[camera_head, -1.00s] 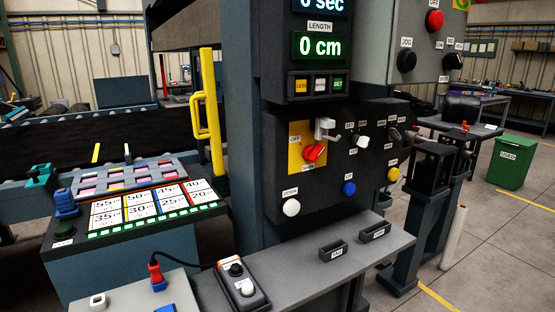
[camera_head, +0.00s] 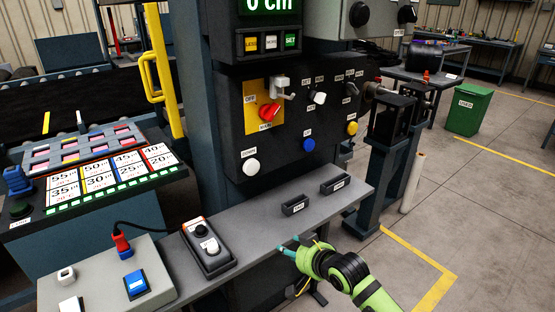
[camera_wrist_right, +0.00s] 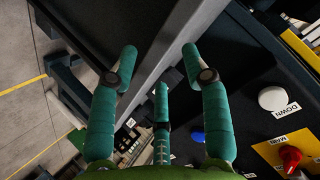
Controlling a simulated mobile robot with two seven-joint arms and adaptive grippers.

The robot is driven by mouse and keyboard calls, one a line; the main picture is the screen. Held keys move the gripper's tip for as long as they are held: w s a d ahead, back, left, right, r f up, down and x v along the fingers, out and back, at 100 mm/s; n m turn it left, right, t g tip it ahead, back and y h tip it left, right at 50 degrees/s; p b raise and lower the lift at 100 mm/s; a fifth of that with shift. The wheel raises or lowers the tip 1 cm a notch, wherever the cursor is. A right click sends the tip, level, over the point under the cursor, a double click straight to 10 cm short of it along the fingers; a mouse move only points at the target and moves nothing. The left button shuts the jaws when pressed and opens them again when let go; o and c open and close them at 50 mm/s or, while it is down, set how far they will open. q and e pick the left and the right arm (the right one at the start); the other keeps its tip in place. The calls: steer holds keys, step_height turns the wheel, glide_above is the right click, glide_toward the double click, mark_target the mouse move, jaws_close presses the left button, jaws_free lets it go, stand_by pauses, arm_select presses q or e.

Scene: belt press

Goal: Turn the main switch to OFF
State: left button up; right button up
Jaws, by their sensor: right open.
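The main switch is a red knob (camera_head: 268,111) on a yellow plate (camera_head: 250,104) on the dark control panel. An OFF label sits at its upper left and a label lies below it. The knob's handle is tilted. A light grey bracket-like part (camera_head: 281,86) sits just above the knob. My right gripper (camera_head: 289,246) is open and empty, low in front of the grey shelf, well below and apart from the switch. In the right wrist view its teal fingers (camera_wrist_right: 160,62) are spread, and the red knob (camera_wrist_right: 290,157) is at the lower right corner. My left gripper is out of view.
A white button (camera_head: 251,167), a blue button (camera_head: 308,145) and a yellow button (camera_head: 352,128) surround the switch on the panel. The grey shelf (camera_head: 262,222) juts out below, carrying two small dark trays and a button box (camera_head: 208,248).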

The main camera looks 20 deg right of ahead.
steer(key=w+a+r+t+y, duration=0.1)
steer(key=w+r+t+y, duration=0.15)
steer(key=r, duration=1.25)
steer(key=m+t, duration=0.3)
glide_toward(274, 117)
steer(key=w, duration=0.2)
steer(key=shift+y, duration=0.35)
steer(key=p+x, duration=0.2)
steer(key=x, duration=0.3)
steer(key=shift+a, duration=0.1)
steer(key=shift+x, duration=0.85)
steer(key=shift+f, duration=0.1)
jaws_close()
